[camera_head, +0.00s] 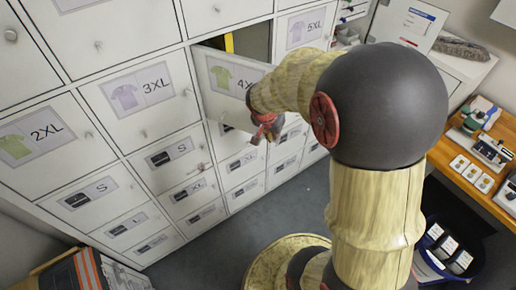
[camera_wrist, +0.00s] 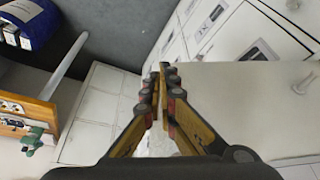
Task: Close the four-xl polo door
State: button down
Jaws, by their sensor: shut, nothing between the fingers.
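The four-XL polo door (camera_head: 228,80) is a white locker door with a green polo picture and a "4X…" label. It stands partly open, with a yellow edge and a dark gap of the compartment (camera_head: 252,42) showing above it. My gripper (camera_head: 265,132) is at the door's lower right, and my arm hides the door's right part. In the wrist view my gripper (camera_wrist: 160,75) is shut and empty. A pale panel (camera_wrist: 250,105) with a round knob (camera_wrist: 305,83), which looks like this door, lies to its right. I cannot tell whether they touch.
Closed doors surround it, including 3XL (camera_head: 140,95), 5XL (camera_head: 305,28) and 2XL (camera_head: 35,140). A wooden bench (camera_head: 470,178) with small items stands at the right, above a dark blue bin (camera_head: 470,235). Grey floor (camera_head: 255,235) is open below the lockers.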

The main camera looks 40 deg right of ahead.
jog(key=w+d+n+t+p, duration=0.1)
jog(key=w+d+n+p, duration=0.25)
jog(key=w+d, duration=0.95)
jog(key=w+d+n+t+y, duration=0.1)
jog(key=w+d+n, duration=0.4)
jog(key=w, duration=0.8)
jog(key=shift+w+d+r+n+y+b, duration=0.15)
jog(key=shift+d+n+y+b, duration=0.2)
jog(key=shift+y, duration=0.55)
jog(key=shift+r, duration=0.1)
